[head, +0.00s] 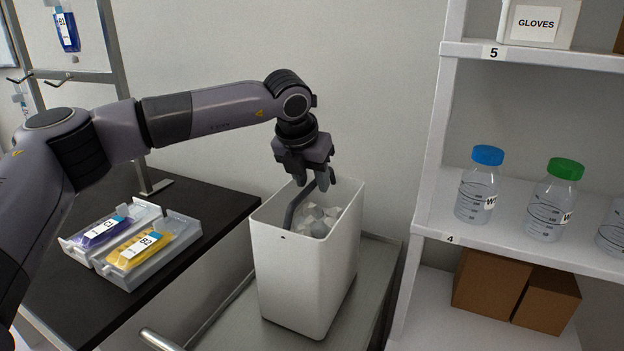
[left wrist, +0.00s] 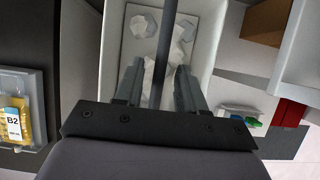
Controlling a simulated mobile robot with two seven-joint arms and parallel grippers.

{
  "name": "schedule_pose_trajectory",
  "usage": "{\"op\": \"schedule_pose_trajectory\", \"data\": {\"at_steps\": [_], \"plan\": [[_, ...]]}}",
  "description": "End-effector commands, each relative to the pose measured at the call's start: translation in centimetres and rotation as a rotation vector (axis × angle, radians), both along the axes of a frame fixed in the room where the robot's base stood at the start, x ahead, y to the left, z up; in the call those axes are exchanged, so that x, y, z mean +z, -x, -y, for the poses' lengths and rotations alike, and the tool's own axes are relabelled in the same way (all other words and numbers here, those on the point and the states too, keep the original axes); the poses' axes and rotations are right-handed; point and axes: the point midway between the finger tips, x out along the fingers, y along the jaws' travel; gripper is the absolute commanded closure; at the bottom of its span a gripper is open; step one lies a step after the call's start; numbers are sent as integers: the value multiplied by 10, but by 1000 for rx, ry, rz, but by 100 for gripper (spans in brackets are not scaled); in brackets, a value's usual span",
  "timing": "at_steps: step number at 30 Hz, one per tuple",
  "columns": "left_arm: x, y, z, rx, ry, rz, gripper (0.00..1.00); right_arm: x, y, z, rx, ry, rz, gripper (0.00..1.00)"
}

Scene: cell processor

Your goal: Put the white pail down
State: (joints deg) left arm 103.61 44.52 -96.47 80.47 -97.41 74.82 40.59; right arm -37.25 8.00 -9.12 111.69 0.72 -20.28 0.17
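The white pail (head: 303,275) stands upright on a grey metal surface (head: 235,325), with crumpled white scraps inside. In the head view its base appears to rest on that surface. Its dark handle (head: 292,212) rises from the rim to my left gripper (head: 311,184), which is above the pail's opening. In the left wrist view the handle (left wrist: 165,45) runs between the two fingers (left wrist: 158,72). The fingers are apart, with a gap on each side of the handle. My right gripper is not in view.
A white shelf unit (head: 425,190) stands close on the right, holding bottles (head: 480,190) and brown boxes (head: 490,282). On the left, a black bench (head: 205,205) carries a tray (head: 190,235) with purple and yellow bags. A wall is behind the pail.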

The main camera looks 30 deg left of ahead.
Motion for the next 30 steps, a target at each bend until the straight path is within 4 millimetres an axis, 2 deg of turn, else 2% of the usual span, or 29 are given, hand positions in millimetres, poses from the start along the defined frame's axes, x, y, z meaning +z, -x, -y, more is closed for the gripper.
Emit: {"op": "schedule_pose_trajectory", "data": {"at_steps": [15,21,30], "plan": [[88,42,3,0,2,4,60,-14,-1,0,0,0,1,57],[102,49,3,0,1,3,60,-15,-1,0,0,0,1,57],[103,49,3,0,1,2,60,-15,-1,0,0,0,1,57]]}}
